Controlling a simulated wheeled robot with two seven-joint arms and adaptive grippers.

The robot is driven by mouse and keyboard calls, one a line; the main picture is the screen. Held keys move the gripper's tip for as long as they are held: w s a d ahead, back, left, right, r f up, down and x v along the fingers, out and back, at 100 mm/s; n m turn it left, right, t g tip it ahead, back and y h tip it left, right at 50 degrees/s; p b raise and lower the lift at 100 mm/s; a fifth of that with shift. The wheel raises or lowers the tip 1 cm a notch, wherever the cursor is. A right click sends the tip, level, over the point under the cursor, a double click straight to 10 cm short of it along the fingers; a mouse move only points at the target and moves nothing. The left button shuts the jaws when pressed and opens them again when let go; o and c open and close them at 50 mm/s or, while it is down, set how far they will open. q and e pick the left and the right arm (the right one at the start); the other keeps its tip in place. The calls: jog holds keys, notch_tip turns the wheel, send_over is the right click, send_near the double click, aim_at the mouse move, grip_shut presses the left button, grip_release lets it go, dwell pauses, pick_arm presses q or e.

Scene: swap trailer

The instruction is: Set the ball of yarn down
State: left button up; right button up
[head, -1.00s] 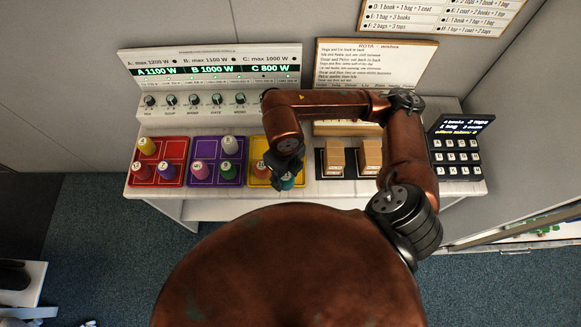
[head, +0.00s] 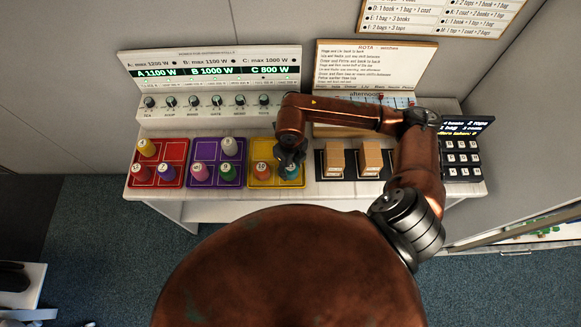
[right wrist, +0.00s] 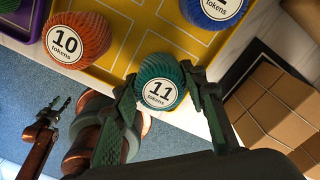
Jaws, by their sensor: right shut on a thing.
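My right gripper (right wrist: 168,95) is shut on a teal ball of yarn (right wrist: 158,72) labelled 11 tokens. The ball shows in the head view at the front right of the yellow tray (head: 260,144), partly hidden by the gripper (head: 291,165). In the right wrist view the ball overlaps the yellow tray's edge (right wrist: 112,72). I cannot tell whether it touches the tray. An orange ball labelled 10 (right wrist: 78,40) sits in the tray to its left, and a blue ball (right wrist: 222,8) sits farther back. My left gripper (right wrist: 52,112) seems to show small at the left of the right wrist view.
A purple tray (head: 206,144) and a red tray (head: 184,150) with several coloured pieces stand to the left. Two brown boxes (head: 336,162) on dark bases stand close on the right. A panel with knobs (head: 215,112) rises behind the trays.

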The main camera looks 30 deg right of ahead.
jog(key=shift+f, duration=0.15)
jog(key=o, duration=1.2)
jog(key=shift+c, duration=0.2)
jog(key=shift+r, duration=0.35)
notch_tip(320, 180, up, 12)
jog(key=shift+f, duration=0.15)
